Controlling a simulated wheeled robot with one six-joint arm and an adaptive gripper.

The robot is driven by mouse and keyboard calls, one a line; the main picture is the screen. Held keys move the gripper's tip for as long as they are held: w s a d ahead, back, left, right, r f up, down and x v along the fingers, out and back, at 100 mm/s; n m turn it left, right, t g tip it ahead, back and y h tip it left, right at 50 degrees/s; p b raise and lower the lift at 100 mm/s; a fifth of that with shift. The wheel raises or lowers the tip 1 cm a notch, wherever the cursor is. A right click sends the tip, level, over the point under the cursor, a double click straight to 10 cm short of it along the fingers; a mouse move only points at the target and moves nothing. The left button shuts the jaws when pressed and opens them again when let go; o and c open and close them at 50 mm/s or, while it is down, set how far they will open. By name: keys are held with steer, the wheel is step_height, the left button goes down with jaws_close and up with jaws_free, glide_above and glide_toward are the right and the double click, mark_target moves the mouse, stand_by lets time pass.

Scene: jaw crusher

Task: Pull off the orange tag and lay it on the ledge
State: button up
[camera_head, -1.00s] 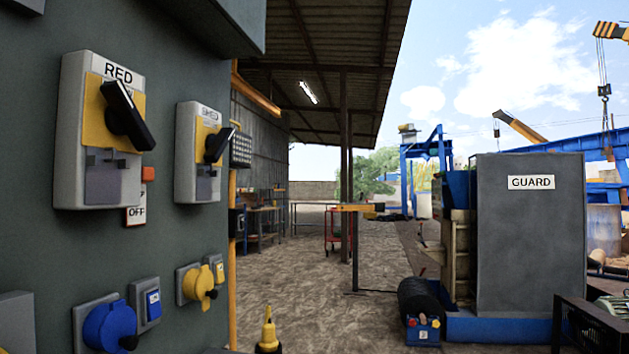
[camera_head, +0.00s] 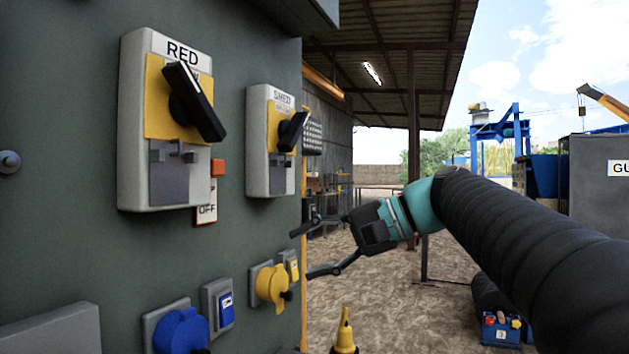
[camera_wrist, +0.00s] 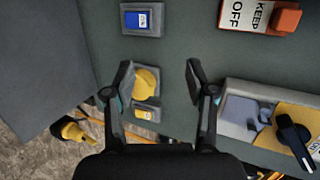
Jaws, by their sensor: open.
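My gripper (camera_head: 302,253) is open and empty, to the right of and below the tag. In the wrist view its fingers (camera_wrist: 158,75) are spread, with the tag beyond the right finger. A grey slab (camera_head: 50,330) at lower left may be the ledge.
The RED switch box (camera_head: 165,120) and SHED switch box (camera_head: 271,140) jut from the wall with black handles. Blue (camera_head: 181,331) and yellow (camera_head: 270,284) sockets sit lower. A yellow cone-shaped object (camera_head: 345,330) stands below my gripper. Open ground lies to the right.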

mark_target(223, 168)
steer(key=w+r+n+g+y, duration=0.3)
steer(key=r+n+g+y, duration=0.15)
steer(key=r, duration=0.85)
steer(key=shift+m+g, duration=0.25)
steer(key=a, duration=0.4)
steer(key=s+a, duration=0.1)
steer(key=a, duration=0.4)
steer(key=s+a, duration=0.1)
steer(key=a, duration=0.4)
steer(key=shift+f, duration=0.2)
jaws_close()
steer(key=shift+d, duration=0.25)
steer(key=shift+s+d+b, duration=0.15)
steer(key=shift+s+d, duration=0.15)
steer(key=shift+d, duration=0.45)
steer(key=shift+s+d+b, duration=0.2)
steer(key=shift+s+d, duration=0.15)
steer(key=shift+d, duration=0.35)
steer(key=shift+s+d+b, duration=0.15)
steer(key=shift+s+d, duration=0.15)
steer(key=shift+d, duration=0.45)
